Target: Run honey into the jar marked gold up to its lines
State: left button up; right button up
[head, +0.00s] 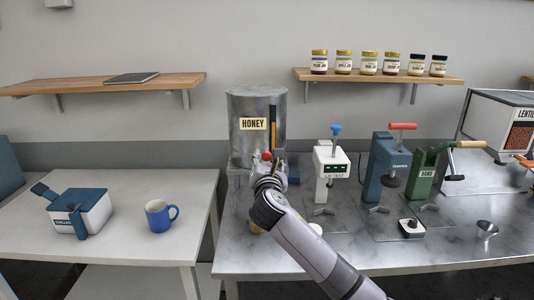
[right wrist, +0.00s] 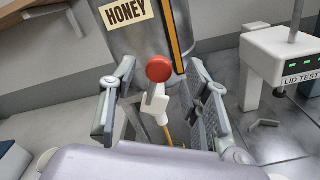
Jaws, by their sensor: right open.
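The grey metal honey tank (head: 243,145) stands at the left end of the marble counter, with a yellow HONEY label and an amber level strip. Its tap has a red ball knob (right wrist: 160,68) on a grey lever above a pale spout (right wrist: 157,108). A thin amber streak (right wrist: 168,134) shows below the spout. My right gripper (right wrist: 161,98) is open, its fingers on either side of the knob and lever; contact cannot be told. In the head view, a small amber patch (head: 255,228) shows beside my right arm; whether it is the gold jar cannot be told. My left gripper is out of view.
Right of the tank stand a white lid tester (head: 331,160), a blue press (head: 386,165) and a green band tool (head: 424,172). A blue mug (head: 160,216) and a collection box (head: 85,210) are on the left table. Several filled jars (head: 367,63) line the upper shelf.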

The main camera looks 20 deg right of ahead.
aim_at(267, 157)
jog(key=shift+x, duration=1.55)
jog(key=shift+c, duration=0.2)
grip_shut()
